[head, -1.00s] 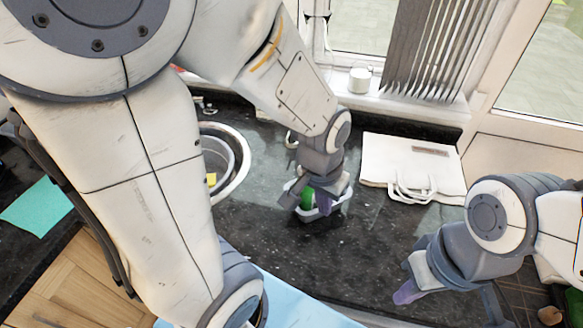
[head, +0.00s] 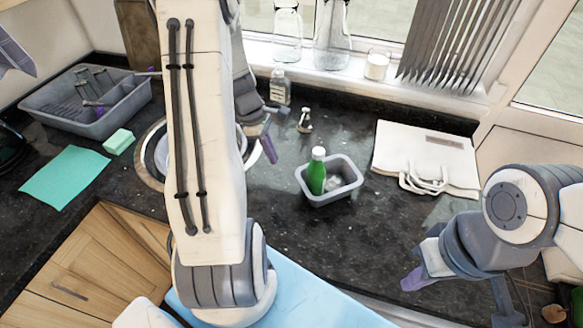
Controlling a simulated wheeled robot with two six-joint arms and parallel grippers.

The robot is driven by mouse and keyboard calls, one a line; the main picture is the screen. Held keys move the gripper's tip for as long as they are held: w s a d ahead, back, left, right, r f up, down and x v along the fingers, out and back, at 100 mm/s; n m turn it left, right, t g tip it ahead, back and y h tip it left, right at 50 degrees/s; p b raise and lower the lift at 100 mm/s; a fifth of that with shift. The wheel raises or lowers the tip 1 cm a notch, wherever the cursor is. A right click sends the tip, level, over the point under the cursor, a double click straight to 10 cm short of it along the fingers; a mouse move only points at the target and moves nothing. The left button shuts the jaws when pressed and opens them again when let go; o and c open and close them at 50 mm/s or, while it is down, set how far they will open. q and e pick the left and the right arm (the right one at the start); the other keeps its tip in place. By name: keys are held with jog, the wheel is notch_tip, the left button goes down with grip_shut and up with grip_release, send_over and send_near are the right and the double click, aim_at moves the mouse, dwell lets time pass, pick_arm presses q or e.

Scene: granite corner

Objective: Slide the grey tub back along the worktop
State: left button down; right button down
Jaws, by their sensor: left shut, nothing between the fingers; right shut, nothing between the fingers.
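The small grey tub (head: 345,191) stands on the dark granite worktop (head: 300,238), left of a white folded bag. A green bottle (head: 317,172) stands upright in it, beside a clear or whitish item that I cannot make out. My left gripper (head: 268,143) is shut and empty, apart from the tub on its left, near the sink. My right gripper (head: 411,280) is shut and empty, low at the right, in front of the tub and apart from it.
The white bag (head: 425,155) lies right of the tub. Behind stand a small bottle (head: 305,121) and a clear bottle (head: 280,87). A sink (head: 150,170), green cloth (head: 65,177), sponge (head: 119,141) and grey dish rack (head: 90,125) are at left. Worktop is clear in front of the tub.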

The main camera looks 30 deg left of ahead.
aim_at(306, 173)
pick_arm(q)
jog(key=x, duration=0.5)
jog(key=shift+w+d+p, duration=0.1)
jog(key=shift+d+p, duration=0.2)
jog(key=shift+p, duration=0.05)
jog(key=shift+w+d+r+p, duration=0.15)
jog(key=shift+d+p, duration=0.1)
jog(key=shift+d, duration=0.3)
jog(key=shift+w+d+f+p, duration=0.1)
jog(key=shift+w+d+p, duration=0.1)
jog(key=shift+d, duration=0.35)
jog(key=shift+w+d, duration=0.2)
jog(key=shift+d, duration=0.3)
jog(key=d, duration=0.2)
jog(key=w+d, duration=0.1)
jog(key=d, duration=0.1)
jog(key=shift+w, duration=0.15)
jog(key=shift+a, duration=0.1)
